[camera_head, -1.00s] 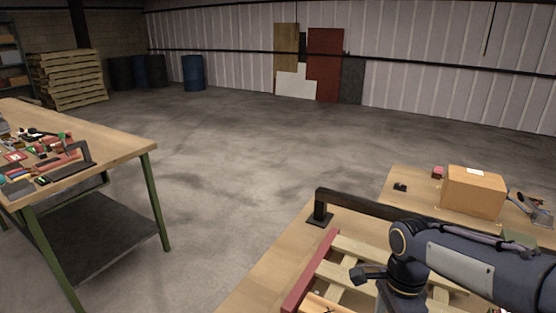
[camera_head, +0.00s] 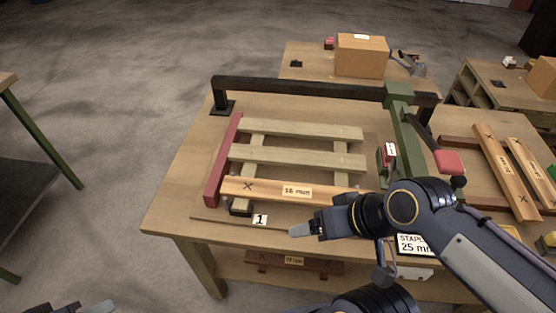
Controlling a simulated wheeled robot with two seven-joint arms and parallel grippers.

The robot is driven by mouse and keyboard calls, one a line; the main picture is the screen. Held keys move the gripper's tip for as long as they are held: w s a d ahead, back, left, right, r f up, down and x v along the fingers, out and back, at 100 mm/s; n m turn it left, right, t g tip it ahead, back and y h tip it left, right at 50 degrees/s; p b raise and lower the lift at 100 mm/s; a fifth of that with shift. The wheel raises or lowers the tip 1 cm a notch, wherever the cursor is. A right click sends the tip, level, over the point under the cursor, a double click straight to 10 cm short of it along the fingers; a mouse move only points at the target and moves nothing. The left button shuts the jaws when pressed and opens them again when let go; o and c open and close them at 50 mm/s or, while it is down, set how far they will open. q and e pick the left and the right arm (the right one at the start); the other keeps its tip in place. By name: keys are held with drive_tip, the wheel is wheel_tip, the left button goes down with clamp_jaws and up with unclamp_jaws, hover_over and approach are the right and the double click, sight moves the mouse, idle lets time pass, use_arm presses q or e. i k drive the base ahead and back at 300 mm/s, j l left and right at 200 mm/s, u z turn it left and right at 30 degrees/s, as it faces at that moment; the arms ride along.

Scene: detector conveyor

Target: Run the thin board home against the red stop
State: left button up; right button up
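My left gripper (camera_head: 98,307) is partly in view at the bottom left edge, away from the bench.
A black rail (camera_head: 300,86) spans the back, with a green carriage (camera_head: 401,125) at right. Two greenish slats (camera_head: 300,130) lie behind the board. More boards (camera_head: 505,170) lie at right. A cardboard box (camera_head: 361,56) stands behind. The floor at left is clear.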

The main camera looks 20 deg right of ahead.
sight(306, 193)
drive_tip(key=z, duration=1.2)
drive_tip(key=j, duration=1.05)
drive_tip(key=i+j, duration=0.1)
drive_tip(key=j, duration=0.95)
